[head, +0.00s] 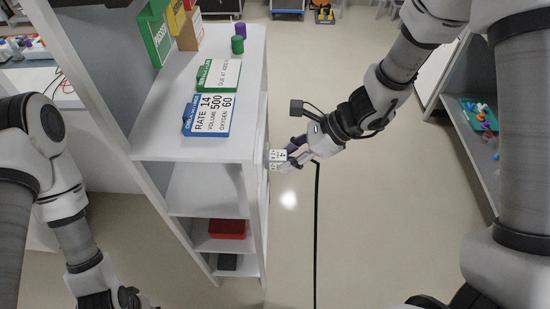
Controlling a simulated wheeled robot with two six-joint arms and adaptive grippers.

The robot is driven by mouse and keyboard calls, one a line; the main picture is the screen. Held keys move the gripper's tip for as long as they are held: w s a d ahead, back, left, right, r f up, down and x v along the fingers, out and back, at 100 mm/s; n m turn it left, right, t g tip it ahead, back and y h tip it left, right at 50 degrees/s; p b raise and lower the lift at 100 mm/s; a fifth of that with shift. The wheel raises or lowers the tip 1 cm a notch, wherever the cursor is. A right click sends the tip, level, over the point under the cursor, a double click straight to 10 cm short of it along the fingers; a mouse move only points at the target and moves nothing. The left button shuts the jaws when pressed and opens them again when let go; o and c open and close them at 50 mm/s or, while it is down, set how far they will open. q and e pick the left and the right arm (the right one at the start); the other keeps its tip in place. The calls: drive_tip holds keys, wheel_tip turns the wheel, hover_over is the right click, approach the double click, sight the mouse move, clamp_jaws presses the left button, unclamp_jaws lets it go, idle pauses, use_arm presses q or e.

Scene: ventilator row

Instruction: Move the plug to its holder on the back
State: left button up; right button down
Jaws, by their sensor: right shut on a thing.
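My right gripper (297,153) is beside the right side panel of the white shelf unit, its fingers pointing left toward that panel. It is shut on the plug, which is mostly hidden by the fingers. A black cable (316,230) hangs straight down from beside the gripper. A small white piece with dark marks (277,155) shows between the fingertips and the panel; I cannot tell whether it is a socket or the holder, or whether the plug touches it. My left gripper (118,300) is at the bottom left, cut off by the picture edge.
The white shelf unit (200,148) carries a blue label card (208,115), a green card (218,75) and green and purple cylinders (237,44). A red box (227,229) sits on a lower shelf. Another shelf with a green tray (480,116) stands right. Floor between is clear.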

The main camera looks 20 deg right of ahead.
drive_tip(key=d, duration=0.1)
drive_tip(key=s+d+p, duration=0.1)
drive_tip(key=d, duration=0.1)
drive_tip(key=d+p, duration=0.1)
drive_tip(key=d, duration=0.1)
drive_tip(key=shift+s, duration=0.25)
idle(0.4)
